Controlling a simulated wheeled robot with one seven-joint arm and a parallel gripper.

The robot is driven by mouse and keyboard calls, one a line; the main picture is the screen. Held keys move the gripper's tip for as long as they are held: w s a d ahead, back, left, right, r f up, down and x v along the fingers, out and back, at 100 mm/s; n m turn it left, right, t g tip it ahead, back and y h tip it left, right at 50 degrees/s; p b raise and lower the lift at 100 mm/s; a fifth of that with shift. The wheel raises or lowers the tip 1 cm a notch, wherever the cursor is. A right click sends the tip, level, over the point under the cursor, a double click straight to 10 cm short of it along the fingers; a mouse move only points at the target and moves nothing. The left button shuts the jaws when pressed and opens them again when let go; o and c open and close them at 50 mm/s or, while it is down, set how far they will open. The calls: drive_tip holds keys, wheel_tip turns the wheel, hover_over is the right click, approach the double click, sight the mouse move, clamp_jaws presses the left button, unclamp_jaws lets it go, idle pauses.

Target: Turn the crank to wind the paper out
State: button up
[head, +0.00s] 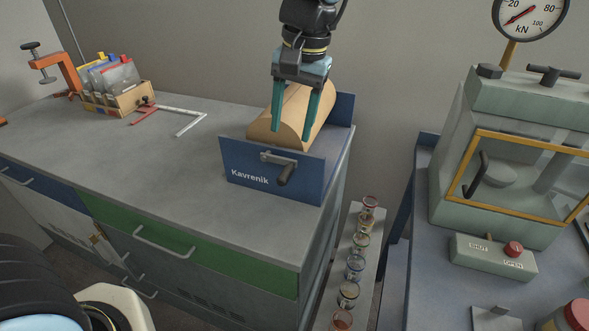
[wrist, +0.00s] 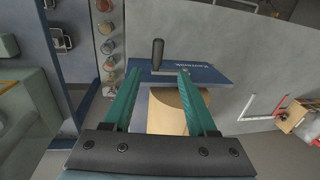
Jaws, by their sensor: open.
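The paper dispenser has a blue front plate (head: 268,172) marked Kavrenik and stands at the right end of the bench. A brown paper roll (head: 283,120) sits behind the plate. The crank (head: 286,174), a grey arm with a dark handle, is on the plate's front face; its handle also shows in the wrist view (wrist: 158,53), beyond my fingertips. My gripper (head: 292,136) points down over the roll, behind the plate, with its teal fingers apart and nothing between them. In the wrist view the gripper (wrist: 158,75) is open, with the roll below it. I cannot tell whether the fingers touch the roll.
The grey bench top (head: 130,180) is clear at the front left. A wooden box of packets (head: 117,98), a white square (head: 187,121) and an orange clamp (head: 62,70) are at the back left. Several jars (head: 355,268) line a narrow shelf at right, before a press (head: 520,150).

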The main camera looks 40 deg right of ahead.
sight(286, 172)
drive_tip(key=f, duration=0.3)
drive_tip(key=f+p, duration=0.1)
drive_tip(key=f, duration=0.3)
drive_tip(key=w+f+p, duration=0.1)
drive_tip(key=f, duration=0.2)
drive_tip(key=shift+a+f, duration=0.3)
drive_tip(key=shift+a, duration=0.05)
drive_tip(key=shift+c, duration=0.3)
clamp_jaws()
idle(0.7)
